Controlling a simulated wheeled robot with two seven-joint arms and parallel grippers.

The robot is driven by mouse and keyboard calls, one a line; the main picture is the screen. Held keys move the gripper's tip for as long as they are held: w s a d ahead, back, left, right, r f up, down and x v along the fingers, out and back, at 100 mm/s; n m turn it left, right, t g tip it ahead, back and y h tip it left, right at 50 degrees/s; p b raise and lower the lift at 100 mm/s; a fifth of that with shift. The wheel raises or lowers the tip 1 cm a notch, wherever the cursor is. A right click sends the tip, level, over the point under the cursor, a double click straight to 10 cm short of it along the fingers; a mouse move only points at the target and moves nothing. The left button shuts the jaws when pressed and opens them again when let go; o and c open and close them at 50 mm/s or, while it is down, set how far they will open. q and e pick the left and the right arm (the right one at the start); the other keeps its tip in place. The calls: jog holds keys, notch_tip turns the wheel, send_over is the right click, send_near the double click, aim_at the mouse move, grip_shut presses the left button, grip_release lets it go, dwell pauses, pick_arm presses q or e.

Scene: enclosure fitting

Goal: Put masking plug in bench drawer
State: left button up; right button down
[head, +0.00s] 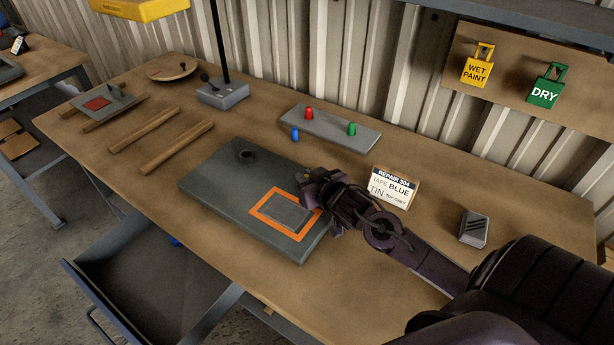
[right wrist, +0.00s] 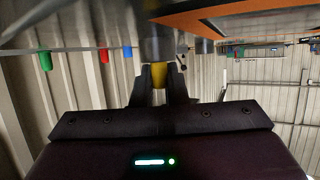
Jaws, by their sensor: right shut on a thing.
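My right gripper (head: 310,182) is over the back right part of the grey panel (head: 222,178), beside the orange tape frame (head: 262,212). In the right wrist view its fingers (right wrist: 160,78) are shut on a yellow plug (right wrist: 158,72). The plug lines up with a dark grey cylinder (right wrist: 157,42) on the panel; I cannot tell whether it is still seated in it. In the head view the gripper mostly hides this spot. The bench drawer (head: 92,291) is pulled open at the lower left, below the bench edge. My left gripper is not in view.
A grey holder (head: 330,130) carries red (head: 309,113), blue (head: 295,134) and green (head: 352,128) plugs. A repair card (head: 394,188) stands right of my gripper. A second dark cylinder (head: 246,155) rises from the panel. Wooden strips (head: 178,147) lie at left.

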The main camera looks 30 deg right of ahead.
jog(key=c, duration=1.4)
grip_release()
jog(key=shift+c, duration=0.2)
jog(key=shift+f, duration=0.1)
